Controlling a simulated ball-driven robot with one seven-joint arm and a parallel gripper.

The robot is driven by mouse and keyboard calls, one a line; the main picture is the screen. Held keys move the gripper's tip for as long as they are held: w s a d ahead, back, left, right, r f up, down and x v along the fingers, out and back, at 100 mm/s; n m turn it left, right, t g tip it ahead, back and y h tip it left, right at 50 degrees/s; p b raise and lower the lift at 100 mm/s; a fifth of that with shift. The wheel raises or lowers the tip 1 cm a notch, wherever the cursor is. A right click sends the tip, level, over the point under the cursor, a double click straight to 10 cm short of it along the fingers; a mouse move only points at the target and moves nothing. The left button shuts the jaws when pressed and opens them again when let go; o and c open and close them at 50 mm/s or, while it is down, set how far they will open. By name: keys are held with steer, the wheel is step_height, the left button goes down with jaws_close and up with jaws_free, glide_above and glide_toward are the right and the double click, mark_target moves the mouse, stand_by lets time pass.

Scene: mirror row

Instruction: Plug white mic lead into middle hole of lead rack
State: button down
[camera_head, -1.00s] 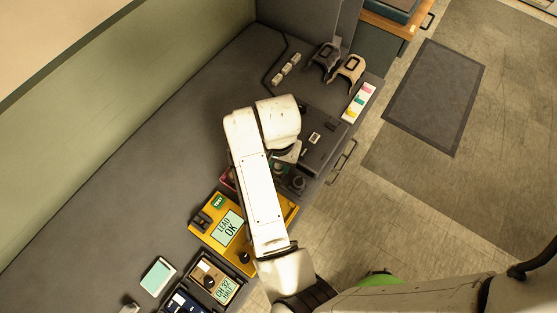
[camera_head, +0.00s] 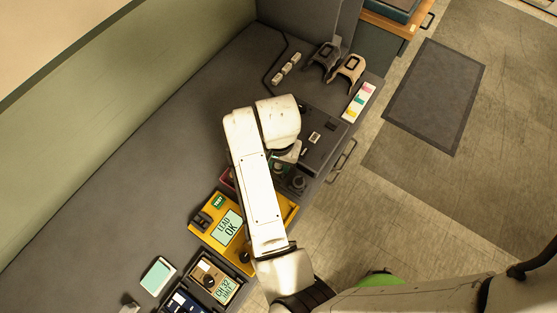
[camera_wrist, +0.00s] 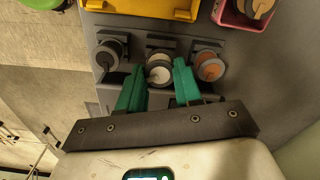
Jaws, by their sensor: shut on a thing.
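In the wrist view my gripper (camera_wrist: 159,66) has its two teal fingers on either side of the white mic lead (camera_wrist: 158,72), which is shut between them. The white lead's round end is at the middle position of the grey lead rack (camera_wrist: 133,47), in line with the leads beside it. I cannot tell how deep it sits, and the hole under it is hidden. A grey lead (camera_wrist: 107,56) stands to its left and an orange-brown lead (camera_wrist: 209,66) to its right.
A yellow tester (camera_head: 225,228) reading "LEAD OK" stands beside the rack. A pink container (camera_wrist: 240,18) holding a round-ended item is close by in the wrist view. A dark case (camera_head: 322,143) lies on the rack's other side.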

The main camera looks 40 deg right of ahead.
steer(key=shift+f+b, duration=0.8)
steer(key=shift+f, duration=0.2)
stand_by(0.5)
steer(key=c, duration=0.7)
jaws_free()
step_height(320, 180, up, 11)
steer(key=shift+f, duration=0.1)
